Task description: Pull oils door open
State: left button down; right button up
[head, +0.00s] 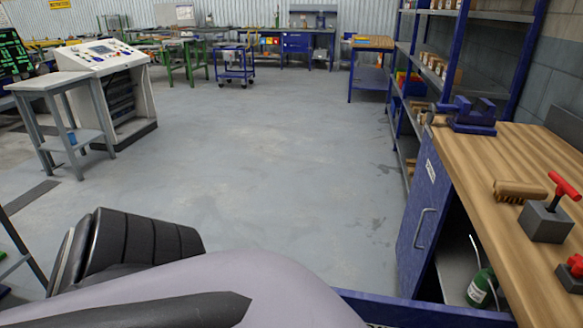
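Under the wooden bench at right, a blue cabinet door (421,215) with a grey bar handle and a small white label looks shut; I cannot read the label. Nearer to me, the cabinet is open, showing a pale shelf and a green container (481,287). A blue panel (440,307) sticks out from the bench along the bottom edge, like a door swung open. Its face is mostly cut off, so I cannot confirm it is the oils door. My arm covers the bottom left and middle. Neither gripper can be made out.
The wooden bench top (500,165) carries a blue vise (472,115), a brush (520,190) and a grey block with a red handle (546,221). Blue shelving stands behind it. A control console (108,80) and grey table are at left. The middle floor (260,150) is clear.

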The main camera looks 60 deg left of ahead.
pick_arm(q)
jog(key=shift+w+d, duration=0.1)
jog(key=c, duration=1.3)
grip_release()
jog(key=shift+c, duration=0.2)
